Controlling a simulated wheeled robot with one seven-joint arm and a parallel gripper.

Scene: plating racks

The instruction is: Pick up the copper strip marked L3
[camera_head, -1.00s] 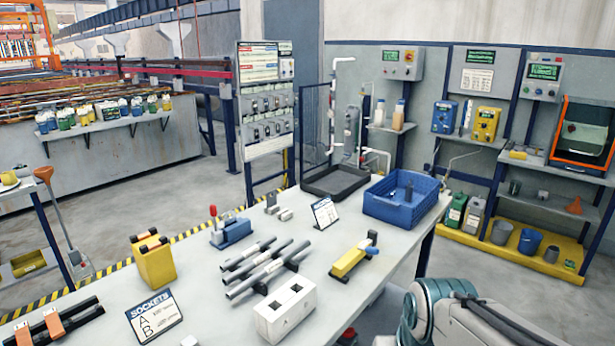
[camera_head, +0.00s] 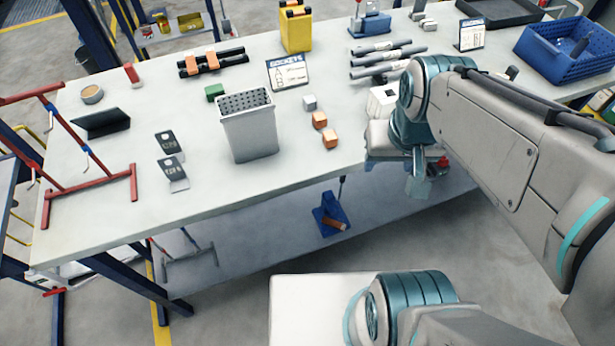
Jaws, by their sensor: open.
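I cannot make out any copper strip with a readable L3 mark. Two small copper-orange blocks, one farther back (camera_head: 319,120) and one nearer (camera_head: 330,140), lie on the table right of a grey bin (camera_head: 249,133) with a dark perforated top. Two orange-brown pieces, one on the left (camera_head: 191,66) and one on the right (camera_head: 212,61), sit across black bars at the back. My arm reaches in from the right over the table's right part. I cannot make out my gripper's fingers.
The pale table (camera_head: 110,205) also bears a red frame (camera_head: 88,187) at left, a dark tablet (camera_head: 101,123), a sockets card (camera_head: 287,72), a yellow container (camera_head: 296,30), grey rods (camera_head: 385,60) and a blue crate (camera_head: 560,62). A blue stand (camera_head: 328,213) is below the front edge.

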